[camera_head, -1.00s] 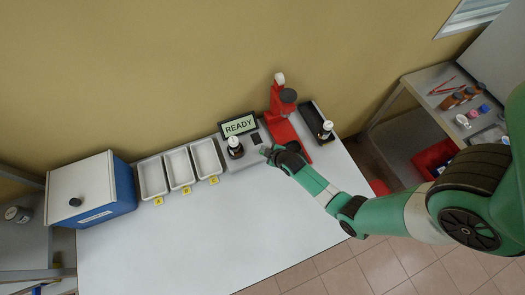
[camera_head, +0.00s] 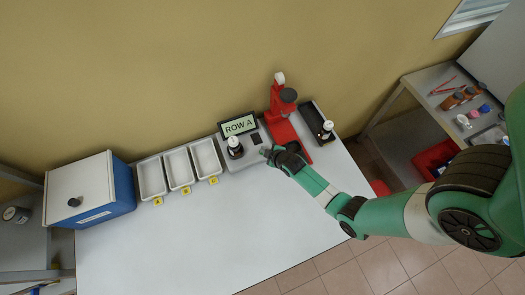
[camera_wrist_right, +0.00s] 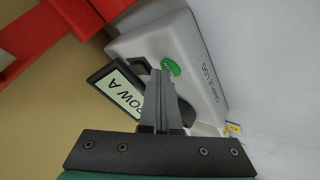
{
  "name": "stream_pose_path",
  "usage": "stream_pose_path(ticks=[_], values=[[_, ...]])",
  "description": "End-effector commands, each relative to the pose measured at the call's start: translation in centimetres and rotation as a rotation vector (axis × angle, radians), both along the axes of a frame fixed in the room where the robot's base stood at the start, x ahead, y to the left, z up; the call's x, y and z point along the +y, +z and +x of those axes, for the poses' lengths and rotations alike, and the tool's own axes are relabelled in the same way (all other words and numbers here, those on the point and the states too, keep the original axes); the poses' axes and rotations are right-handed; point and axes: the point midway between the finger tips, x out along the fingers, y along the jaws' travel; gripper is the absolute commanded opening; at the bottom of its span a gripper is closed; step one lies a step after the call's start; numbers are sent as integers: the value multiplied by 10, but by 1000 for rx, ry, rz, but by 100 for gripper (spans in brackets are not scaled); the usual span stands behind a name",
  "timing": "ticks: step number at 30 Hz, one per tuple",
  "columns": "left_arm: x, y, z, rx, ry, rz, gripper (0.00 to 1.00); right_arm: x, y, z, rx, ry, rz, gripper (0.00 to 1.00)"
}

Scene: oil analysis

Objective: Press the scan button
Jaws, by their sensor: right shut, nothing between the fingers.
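The grey-white device (camera_head: 233,167) stands at the back of the table and also shows in the right wrist view (camera_wrist_right: 185,45). Its display (camera_head: 238,126) reads "ROW A"; the same display is tilted in the right wrist view (camera_wrist_right: 123,95). A green oval button (camera_wrist_right: 170,67) sits on the device top. My right gripper (camera_head: 266,152) is over the device's right front corner. In the right wrist view its shut, empty fingertips (camera_wrist_right: 160,72) are right beside the button; I cannot tell whether they touch it. My left gripper is out of view.
A bottle (camera_head: 235,152) with a white cap stands on the device. A red press (camera_head: 282,125) and a black tray (camera_head: 311,115) with another bottle are to the right. Three white trays (camera_head: 152,192) and a blue box (camera_head: 122,188) are left. The table front (camera_head: 200,250) is clear.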

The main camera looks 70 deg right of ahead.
Motion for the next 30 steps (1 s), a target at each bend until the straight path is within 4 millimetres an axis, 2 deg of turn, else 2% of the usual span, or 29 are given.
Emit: stream_pose_path(ticks=[7,20,30], values=[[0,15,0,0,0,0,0,0,15,-1,1,0,1,0],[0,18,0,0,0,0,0,0,18,-1,1,-1,0,0],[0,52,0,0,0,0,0,0,53,-1,0,0,0,0]])
